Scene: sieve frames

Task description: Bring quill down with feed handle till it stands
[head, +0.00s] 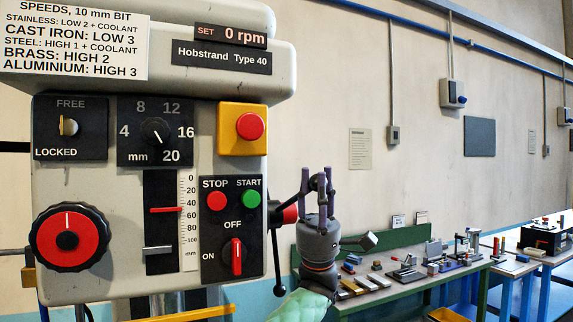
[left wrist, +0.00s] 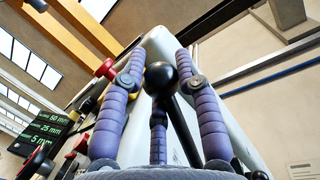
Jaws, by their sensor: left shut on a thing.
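The drill press head (head: 95,185) fills the left of the head view. Its feed handle comes off a red hub (head: 290,214) on the head's right side. In the left wrist view a handle's black ball knob (left wrist: 160,77) sits between the purple fingers. My left gripper (head: 318,180) is shut on the feed handle, with its fingers pointing up. On the depth scale (head: 189,220) a red pointer (head: 165,210) stands near 50 and a grey pointer (head: 158,250) stands below 100. The quill itself cannot be made out. My right gripper is not in view.
The press front has a FREE/LOCKED knob (head: 68,126), a red stop button (head: 216,201), a green start button (head: 251,198) and a speed display (head: 231,34) reading 0 rpm. A green workbench (head: 400,285) with several tools stands behind my gripper to the right.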

